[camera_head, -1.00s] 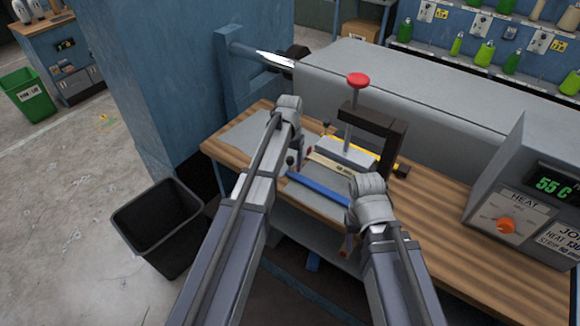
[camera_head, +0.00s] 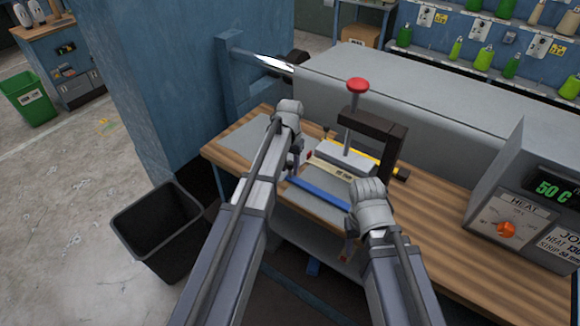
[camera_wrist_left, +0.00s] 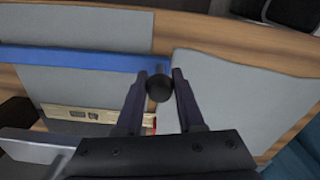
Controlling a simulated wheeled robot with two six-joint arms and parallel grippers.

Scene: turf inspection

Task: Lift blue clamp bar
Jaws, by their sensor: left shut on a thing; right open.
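The blue clamp bar (camera_head: 318,189) lies low across the grey sheets on the bench, and it also crosses the left wrist view (camera_wrist_left: 80,58). A dark ball knob (camera_wrist_left: 159,88) is at its right end there. My left gripper (camera_wrist_left: 158,92) has a finger on each side of this knob and is shut on it. In the head view my left gripper (camera_head: 293,162) is at the bar's left end and hides the knob. My right gripper (camera_head: 348,250) is open near the bench's front edge, below the bar's right end, with its fingers mostly hidden by its wrist.
A cream strip (camera_head: 336,168) lies behind the bar, beside a dark clamp frame (camera_head: 385,125) with a red knob (camera_head: 358,85). A heat box (camera_head: 520,190) reading 50 C stands at the right. A black bin (camera_head: 160,228) stands on the floor at the left.

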